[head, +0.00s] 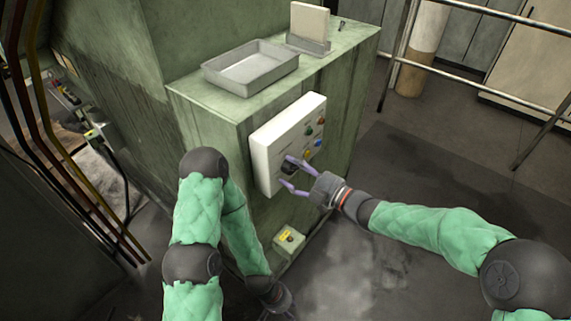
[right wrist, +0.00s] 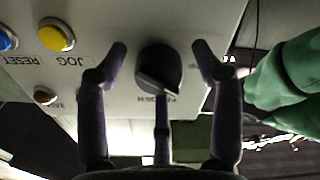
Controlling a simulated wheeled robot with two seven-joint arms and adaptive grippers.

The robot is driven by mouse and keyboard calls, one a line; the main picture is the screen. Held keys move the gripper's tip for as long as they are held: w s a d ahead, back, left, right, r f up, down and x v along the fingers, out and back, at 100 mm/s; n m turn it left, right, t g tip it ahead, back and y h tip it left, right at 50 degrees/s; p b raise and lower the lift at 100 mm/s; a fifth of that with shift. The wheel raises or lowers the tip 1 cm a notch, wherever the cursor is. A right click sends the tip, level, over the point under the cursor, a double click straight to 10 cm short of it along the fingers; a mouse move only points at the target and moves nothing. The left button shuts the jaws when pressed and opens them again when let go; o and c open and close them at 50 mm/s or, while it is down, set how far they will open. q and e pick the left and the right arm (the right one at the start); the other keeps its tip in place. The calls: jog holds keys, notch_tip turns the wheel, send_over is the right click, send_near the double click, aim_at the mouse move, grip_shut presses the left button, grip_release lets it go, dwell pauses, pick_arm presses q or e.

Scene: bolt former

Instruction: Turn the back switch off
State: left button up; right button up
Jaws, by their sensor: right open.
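A black rotary switch (right wrist: 158,70) sits on a pale control panel (head: 270,145) on the side of the green machine. My right gripper (head: 285,171) is open at the panel's lower part, its purple fingers pointing at the switch. In the right wrist view its fingers stand on both sides of the switch, with a gap visible on each side. The switch's pointer setting cannot be read clearly. My left gripper (head: 279,301) hangs low beside the machine at the bottom edge; its fingers are too dark and partly cut off to judge.
A yellow button (right wrist: 56,35) marked JOG and a blue RESET button (right wrist: 6,40) are near the switch. A grey tray (head: 250,78) stands on top. Metal railings (head: 480,62) cross the right background.

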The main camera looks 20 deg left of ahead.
jog(key=m+p, duration=0.2)
jog(key=p, duration=0.1)
jog(key=m+p, duration=0.3)
jog(key=shift+d+r, duration=0.15)
jog(key=shift+r, duration=0.25)
pick_arm(q)
notch_tip(320, 180, up, 8)
jog(key=p, duration=0.1)
jog(key=shift+r, duration=0.2)
pick_arm(e)
jog(key=shift+f+m, duration=0.15)
jog(key=shift+m, duration=0.95)
